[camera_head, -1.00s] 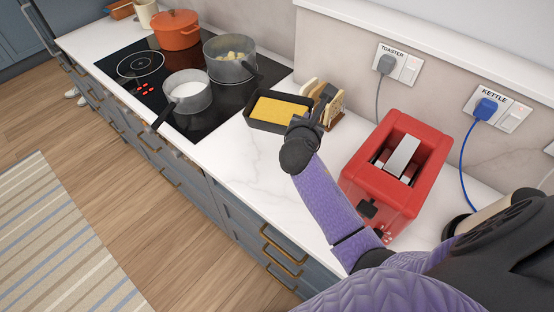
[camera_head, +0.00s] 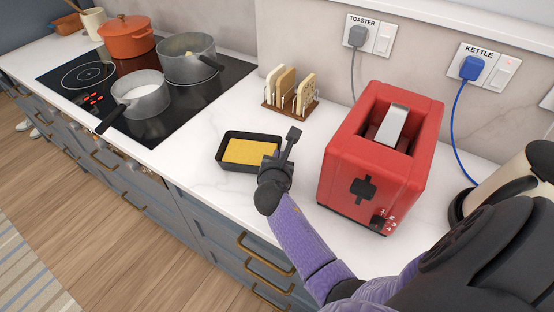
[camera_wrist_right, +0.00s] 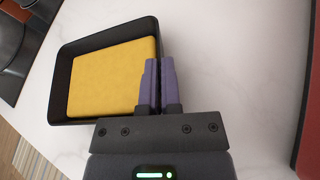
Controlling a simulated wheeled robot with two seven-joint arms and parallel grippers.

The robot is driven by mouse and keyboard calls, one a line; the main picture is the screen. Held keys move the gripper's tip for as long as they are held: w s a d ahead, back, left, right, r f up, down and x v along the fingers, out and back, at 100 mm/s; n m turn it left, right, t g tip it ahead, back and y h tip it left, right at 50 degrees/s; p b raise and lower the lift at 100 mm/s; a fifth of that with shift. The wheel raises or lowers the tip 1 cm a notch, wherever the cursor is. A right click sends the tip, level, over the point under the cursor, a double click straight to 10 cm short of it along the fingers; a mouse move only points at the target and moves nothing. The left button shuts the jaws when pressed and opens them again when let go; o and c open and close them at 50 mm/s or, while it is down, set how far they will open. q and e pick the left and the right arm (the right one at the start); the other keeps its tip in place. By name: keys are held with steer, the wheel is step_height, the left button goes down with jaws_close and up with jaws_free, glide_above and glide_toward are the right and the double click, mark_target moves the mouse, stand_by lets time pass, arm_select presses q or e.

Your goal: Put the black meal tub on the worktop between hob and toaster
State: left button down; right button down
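The black meal tub (camera_head: 222,151), a shallow rectangular tray with yellow food, is on or just above the worktop (camera_head: 190,180) between the hob (camera_head: 190,105) and the red toaster (camera_head: 382,150). It looks level. I cannot tell whether its base touches the surface. It fills the upper left of the right wrist view (camera_wrist_right: 62,85). My right gripper (camera_head: 275,158) is at the tub's right side. In the wrist view its two purple fingers (camera_wrist_right: 158,82) are close together with the tub's right wall between them. My left gripper is not in view.
A toast rack (camera_head: 290,108) with bread slices stands behind the tub. Pans (camera_head: 140,98) and an orange pot (camera_head: 126,40) stand on the hob. A kettle (camera_head: 515,178) is at the right. White worktop is free around the tub.

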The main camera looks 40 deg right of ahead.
steer(key=c, duration=0.8)
jaws_free()
steer(key=p+v, duration=0.3)
steer(key=v, duration=0.8)
steer(key=shift+s+a+r+p, duration=0.15)
steer(key=shift+r+p, duration=0.1)
steer(key=shift+p, duration=0.1)
steer(key=shift+s+a+r, duration=0.1)
steer(key=shift+s+a, duration=0.05)
